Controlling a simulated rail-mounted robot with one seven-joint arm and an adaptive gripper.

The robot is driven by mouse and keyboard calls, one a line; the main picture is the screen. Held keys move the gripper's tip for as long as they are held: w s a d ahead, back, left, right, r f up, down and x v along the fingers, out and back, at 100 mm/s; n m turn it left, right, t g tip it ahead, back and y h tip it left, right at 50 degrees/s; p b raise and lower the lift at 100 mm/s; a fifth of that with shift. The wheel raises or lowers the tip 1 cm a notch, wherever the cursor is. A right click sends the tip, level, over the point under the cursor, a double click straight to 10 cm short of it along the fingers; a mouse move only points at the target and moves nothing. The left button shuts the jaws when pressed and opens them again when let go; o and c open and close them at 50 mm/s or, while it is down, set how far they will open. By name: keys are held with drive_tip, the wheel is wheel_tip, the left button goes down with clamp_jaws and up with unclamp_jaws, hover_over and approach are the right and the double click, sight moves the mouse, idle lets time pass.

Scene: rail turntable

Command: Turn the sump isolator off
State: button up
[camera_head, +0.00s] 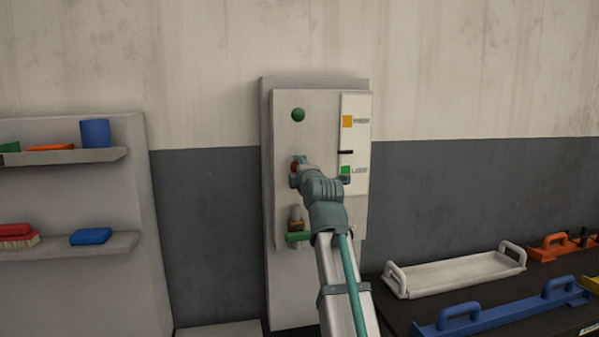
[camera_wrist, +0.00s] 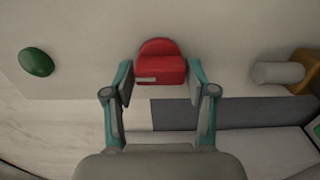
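The wall panel (camera_head: 283,133) carries a red knob (camera_head: 294,167), likely the isolator, partly hidden by my gripper (camera_head: 297,171) in the head view. In the wrist view the red knob (camera_wrist: 160,65) shows a raised block with a short white mark near its left end. My gripper (camera_wrist: 160,80) has one finger on each side of the block, very close to it; I cannot tell whether they touch it. A green round button or lamp (camera_head: 298,115) sits above the knob and shows at left in the wrist view (camera_wrist: 36,62).
A white plate (camera_head: 358,105) right of the knob bears yellow and green squares; its text is unreadable. A grey cylinder on a brown base (camera_wrist: 283,72) is below the knob. Shelves (camera_head: 75,155) stand left. A dark table (camera_head: 400,315) with handled trays stands at lower right.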

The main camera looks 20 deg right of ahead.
drive_tip(key=shift+o, duration=1)
drive_tip(key=shift+s, duration=0.1)
drive_tip(key=v, duration=1.2)
